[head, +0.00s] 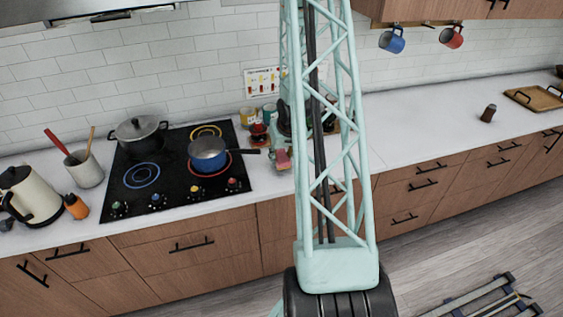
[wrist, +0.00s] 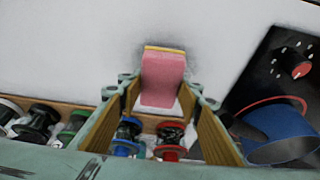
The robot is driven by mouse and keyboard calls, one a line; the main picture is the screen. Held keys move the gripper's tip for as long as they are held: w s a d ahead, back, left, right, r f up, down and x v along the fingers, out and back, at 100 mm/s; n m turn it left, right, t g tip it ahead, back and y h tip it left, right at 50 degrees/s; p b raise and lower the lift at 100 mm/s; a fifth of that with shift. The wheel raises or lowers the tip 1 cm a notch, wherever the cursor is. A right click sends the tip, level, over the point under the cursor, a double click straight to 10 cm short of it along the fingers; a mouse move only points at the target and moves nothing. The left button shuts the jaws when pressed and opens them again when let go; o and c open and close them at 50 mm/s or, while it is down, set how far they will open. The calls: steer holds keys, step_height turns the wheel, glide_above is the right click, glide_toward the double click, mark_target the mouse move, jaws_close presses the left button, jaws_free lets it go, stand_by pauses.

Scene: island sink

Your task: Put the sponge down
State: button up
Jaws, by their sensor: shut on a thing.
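A pink sponge (wrist: 162,80) with a thin yellow layer sits between the fingertips of my gripper (wrist: 162,92) in the wrist view. My gripper is shut on it. A soft shadow lies on the white counter around the sponge, so it is close to the surface; I cannot tell whether it touches. In the head view the sponge (head: 283,159) shows small beside the hob's right edge, and my arm hides most of the gripper.
A blue pot (head: 208,154) stands on the black hob (head: 137,198), its handle pointing toward the sponge. The white counter (head: 415,125) right of my arm is mostly clear.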

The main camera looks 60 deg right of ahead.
steer(key=shift+f, duration=1.35)
steer(key=shift+f, duration=0.25)
steer(key=o, duration=0.8)
steer(key=shift+o, duration=0.2)
steer(key=shift+r, duration=0.2)
steer(key=shift+r, duration=0.15)
steer(key=shift+p+v, duration=0.3)
steer(key=shift+v, duration=5.6)
steer(key=shift+s, duration=0.1)
